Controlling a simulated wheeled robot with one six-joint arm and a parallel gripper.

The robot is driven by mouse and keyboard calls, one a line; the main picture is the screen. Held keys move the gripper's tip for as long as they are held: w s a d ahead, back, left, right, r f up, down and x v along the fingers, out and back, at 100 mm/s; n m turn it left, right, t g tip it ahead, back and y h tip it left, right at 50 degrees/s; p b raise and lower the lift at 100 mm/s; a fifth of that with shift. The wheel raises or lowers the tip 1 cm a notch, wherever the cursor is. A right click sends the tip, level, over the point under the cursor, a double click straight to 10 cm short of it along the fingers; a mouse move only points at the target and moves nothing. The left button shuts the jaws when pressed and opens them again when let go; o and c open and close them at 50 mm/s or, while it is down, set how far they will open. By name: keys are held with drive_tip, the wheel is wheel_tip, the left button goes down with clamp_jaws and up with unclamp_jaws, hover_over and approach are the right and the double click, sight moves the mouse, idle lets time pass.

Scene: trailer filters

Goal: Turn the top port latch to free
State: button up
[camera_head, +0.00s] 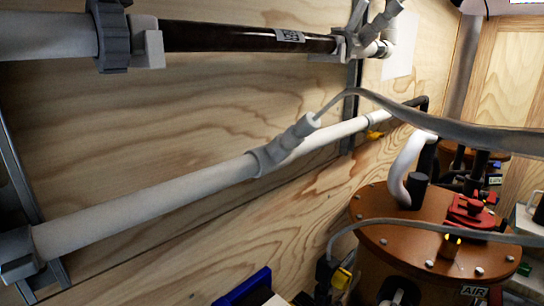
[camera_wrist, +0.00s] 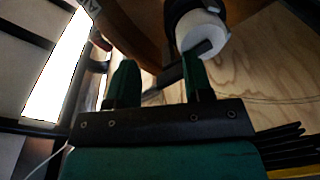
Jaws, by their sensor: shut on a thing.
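My gripper (camera_wrist: 160,65) shows in the wrist view with two green fingers, apart from each other. A dark bar (camera_wrist: 166,80) runs slantwise between the fingers and passes behind the right one. The gripper is shut on this bar. Its far end lies close to a white round pipe end (camera_wrist: 203,32) with a dark collar. I cannot tell for sure whether the bar is the top port latch, or how far it is turned. I cannot make out my gripper in the head view.
In the head view an orange-brown round vessel lid (camera_head: 385,232) at right carries a red fitting (camera_head: 468,212). A white bent pipe (camera_head: 405,165) rises from it. A long white pipe (camera_head: 150,200) runs along the plywood wall (camera_head: 230,95). A grey hose (camera_head: 440,128) crosses the right side.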

drive_tip(key=shift+s+d+r, duration=0.1)
drive_tip(key=shift+d+r, duration=0.35)
drive_tip(key=shift+r, duration=0.05)
drive_tip(key=shift+c, duration=0.4)
drive_tip(key=shift+s+a, duration=0.1)
drive_tip(key=shift+s, duration=0.05)
clamp_jaws()
drive_tip(key=v, duration=0.5)
drive_tip(key=shift+s+f, duration=0.1)
drive_tip(key=shift+f, duration=0.3)
drive_tip(key=w+d+f, duration=0.2)
drive_tip(key=w, duration=0.4)
drive_tip(key=shift+f, duration=0.2)
